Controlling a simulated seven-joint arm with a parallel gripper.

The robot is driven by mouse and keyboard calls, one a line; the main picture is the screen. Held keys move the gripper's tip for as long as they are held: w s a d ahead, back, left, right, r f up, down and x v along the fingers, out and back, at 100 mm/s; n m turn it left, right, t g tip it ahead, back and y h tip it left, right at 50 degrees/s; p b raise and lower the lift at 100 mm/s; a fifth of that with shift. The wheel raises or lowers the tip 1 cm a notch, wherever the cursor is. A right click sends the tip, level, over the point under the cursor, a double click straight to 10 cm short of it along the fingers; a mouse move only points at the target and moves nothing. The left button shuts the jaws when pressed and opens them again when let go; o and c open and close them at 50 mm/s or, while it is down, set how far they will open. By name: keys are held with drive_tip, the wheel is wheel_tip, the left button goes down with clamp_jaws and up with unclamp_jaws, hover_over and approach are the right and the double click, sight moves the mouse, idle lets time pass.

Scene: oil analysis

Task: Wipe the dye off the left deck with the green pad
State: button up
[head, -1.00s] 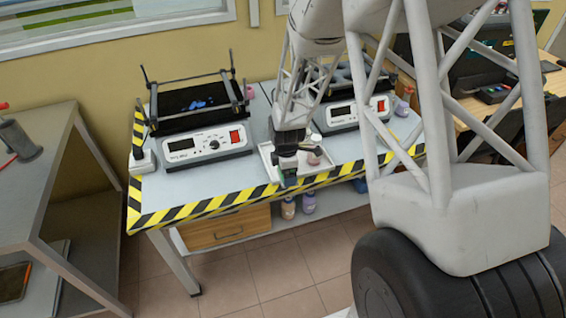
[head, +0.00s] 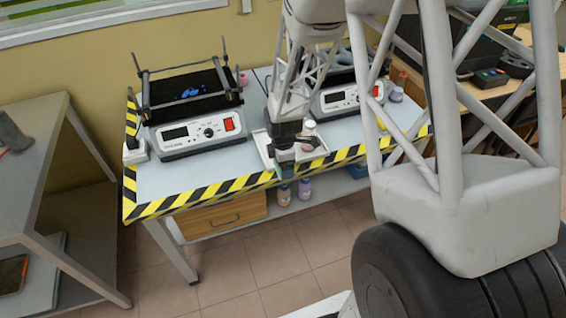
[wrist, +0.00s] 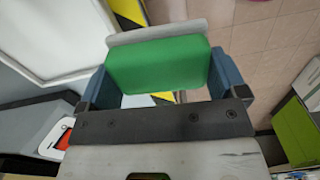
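The left deck (head: 200,107) is a black platform with a frame of posts and bars on top of a white control unit at the left of the bench. A blue dye patch (head: 190,92) lies on its dark surface. The green pad (wrist: 160,66), with a grey backing along one edge, fills the space between the two blue fingers of my gripper (wrist: 160,82) in the wrist view. My gripper is shut on it. In the head view my gripper (head: 285,165) is over the white tray at the bench's front edge, right of the left deck.
The white tray (head: 262,146) holds a small pinkish container (head: 307,127). A second unit (head: 345,97) stands to the right, partly behind my arm. Yellow-black tape (head: 200,198) lines the bench front. A grey shelf (head: 40,120) stands at far left.

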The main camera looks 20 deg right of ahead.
drive_tip(key=shift+c, duration=1.3)
drive_tip(key=shift+w+a+r, duration=0.15)
drive_tip(key=shift+w, duration=0.15)
drive_tip(key=w+a+r+m, duration=0.5)
drive_tip(key=w+a+r, duration=1.1)
drive_tip(key=w, duration=0.4)
drive_tip(key=w+a+r+n, duration=0.1)
drive_tip(key=w+a+n, duration=0.2)
drive_tip(key=w, duration=0.4)
drive_tip(key=w+a+r+n, duration=0.1)
drive_tip(key=w+a+n, duration=0.2)
drive_tip(key=w+n, duration=0.3)
drive_tip(key=w+a+r+n, duration=0.1)
drive_tip(key=w+a+n, duration=0.2)
drive_tip(key=w+n, duration=0.2)
drive_tip(key=w, duration=0.3)
drive_tip(key=shift+w+a, duration=0.15)
drive_tip(key=shift+w, duration=0.1)
drive_tip(key=shift+f, duration=0.1)
